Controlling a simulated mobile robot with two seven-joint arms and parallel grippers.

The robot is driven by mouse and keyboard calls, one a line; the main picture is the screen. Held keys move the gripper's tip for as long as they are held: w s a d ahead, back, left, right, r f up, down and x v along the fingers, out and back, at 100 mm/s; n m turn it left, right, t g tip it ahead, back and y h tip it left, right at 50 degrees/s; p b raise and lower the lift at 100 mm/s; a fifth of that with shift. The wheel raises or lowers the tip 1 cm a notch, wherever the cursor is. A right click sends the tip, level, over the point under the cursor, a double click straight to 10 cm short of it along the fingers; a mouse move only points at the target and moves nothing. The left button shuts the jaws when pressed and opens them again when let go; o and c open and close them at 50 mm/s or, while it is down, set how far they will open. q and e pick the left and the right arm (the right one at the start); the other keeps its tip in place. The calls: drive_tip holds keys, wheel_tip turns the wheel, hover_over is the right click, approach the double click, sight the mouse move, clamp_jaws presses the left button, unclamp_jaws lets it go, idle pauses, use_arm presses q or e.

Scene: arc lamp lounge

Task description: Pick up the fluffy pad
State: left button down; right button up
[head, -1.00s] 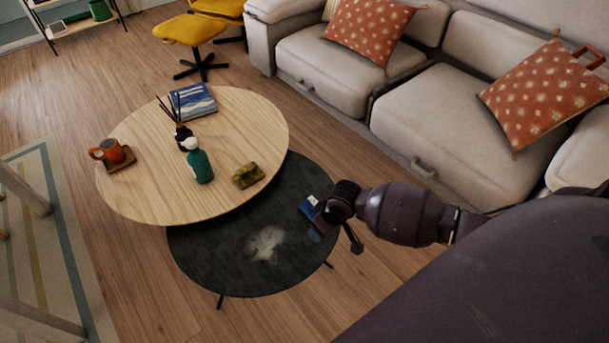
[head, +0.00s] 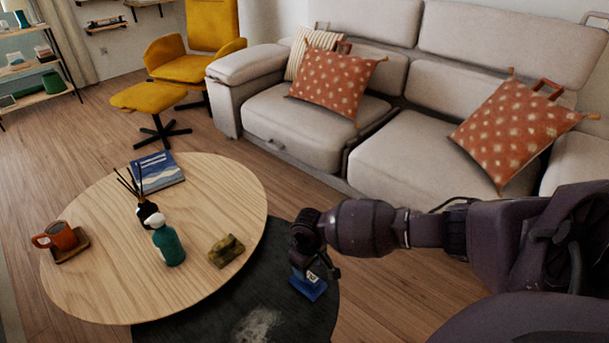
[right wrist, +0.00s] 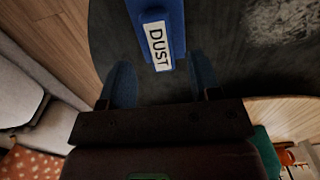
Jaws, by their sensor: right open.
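The pad is a blue block with a white label reading "DUST" (right wrist: 168,22). It lies on the dark lower round table (head: 225,305), near its right edge, and also shows in the head view (head: 308,287). Its fluffy side is not visible. My right gripper (right wrist: 160,65) is open, with its two blue-grey fingers on either side of the pad's near end. In the head view the right gripper (head: 316,266) is over the pad and partly covers it. I cannot tell whether the fingers touch it. My left gripper is out of view.
A whitish dusty patch (head: 257,325) lies on the dark table. The higher wooden table (head: 110,270) overlaps it and bears a mug (head: 62,236), green bottle (head: 168,245), reed diffuser (head: 148,212), book (head: 157,172) and a mossy yellow-brown object (head: 226,251). A sofa (head: 420,150) stands behind.

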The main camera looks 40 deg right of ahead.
sight(308, 274)
drive_tip(key=shift+f, duration=0.3)
drive_tip(key=f, duration=0.1)
drive_tip(key=f+b, duration=0.1)
drive_tip(key=shift+s+f+b, duration=0.2)
drive_tip(key=shift+f+b, duration=0.1)
drive_tip(key=shift+f, duration=0.1)
wheel_tip(308, 274, down, 2)
drive_tip(key=shift+f+b, duration=0.1)
drive_tip(key=shift+b, duration=0.4)
drive_tip(key=shift+w, duration=0.25)
drive_tip(key=c, duration=1)
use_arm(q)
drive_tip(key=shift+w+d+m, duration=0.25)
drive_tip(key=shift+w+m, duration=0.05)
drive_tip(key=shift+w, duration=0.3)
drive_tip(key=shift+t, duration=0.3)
use_arm(e)
drive_tip(key=shift+r, duration=0.25)
drive_tip(key=shift+c, duration=0.2)
